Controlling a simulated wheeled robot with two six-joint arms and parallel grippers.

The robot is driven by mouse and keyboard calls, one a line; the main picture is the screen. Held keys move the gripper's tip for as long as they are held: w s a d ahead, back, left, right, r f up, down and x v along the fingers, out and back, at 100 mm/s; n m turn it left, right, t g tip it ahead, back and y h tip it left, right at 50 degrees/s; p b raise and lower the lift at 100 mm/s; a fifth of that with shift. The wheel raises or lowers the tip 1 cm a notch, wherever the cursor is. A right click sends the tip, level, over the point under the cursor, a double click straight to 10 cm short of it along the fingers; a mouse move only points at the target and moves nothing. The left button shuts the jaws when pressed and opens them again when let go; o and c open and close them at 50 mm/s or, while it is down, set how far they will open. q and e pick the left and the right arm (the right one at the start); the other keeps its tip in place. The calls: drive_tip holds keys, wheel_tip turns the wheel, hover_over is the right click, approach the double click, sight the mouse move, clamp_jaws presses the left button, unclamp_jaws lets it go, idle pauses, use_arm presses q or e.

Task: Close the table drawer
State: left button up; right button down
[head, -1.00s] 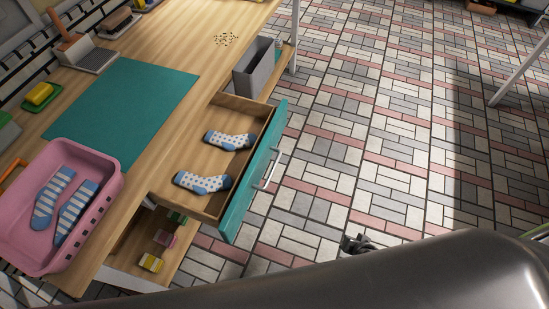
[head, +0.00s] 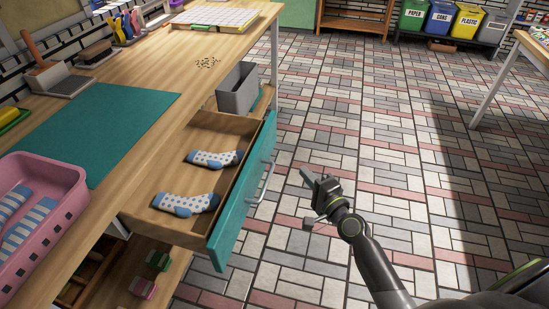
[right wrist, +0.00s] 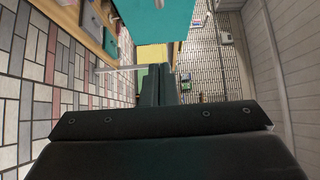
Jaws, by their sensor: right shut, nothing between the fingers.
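The table drawer (head: 238,200) is pulled out from the wooden table, with a teal front and a silver bar handle (head: 265,180). Two dotted white-and-blue socks (head: 187,203) lie in it. My right gripper (head: 308,176) is shut and empty, to the right of the drawer front and apart from it, over the floor. My left gripper is not in view.
A grey bin (head: 240,90) stands beyond the drawer. A pink basket (head: 60,205) with striped socks and a teal mat (head: 105,125) are on the tabletop. Small blocks (head: 150,270) lie on a lower shelf. The tiled floor right of the drawer is clear.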

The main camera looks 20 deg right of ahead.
approach(269, 145)
drive_tip(key=w+d, duration=0.2)
drive_tip(key=w, duration=0.2)
drive_tip(key=shift+w+a, duration=0.7)
drive_tip(key=shift+a, duration=0.35)
drive_tip(key=shift+w+a, duration=0.15)
drive_tip(key=shift+a, duration=0.15)
drive_tip(key=shift+w+a, duration=0.1)
drive_tip(key=shift+a, duration=0.05)
drive_tip(key=shift+w+a, duration=0.1)
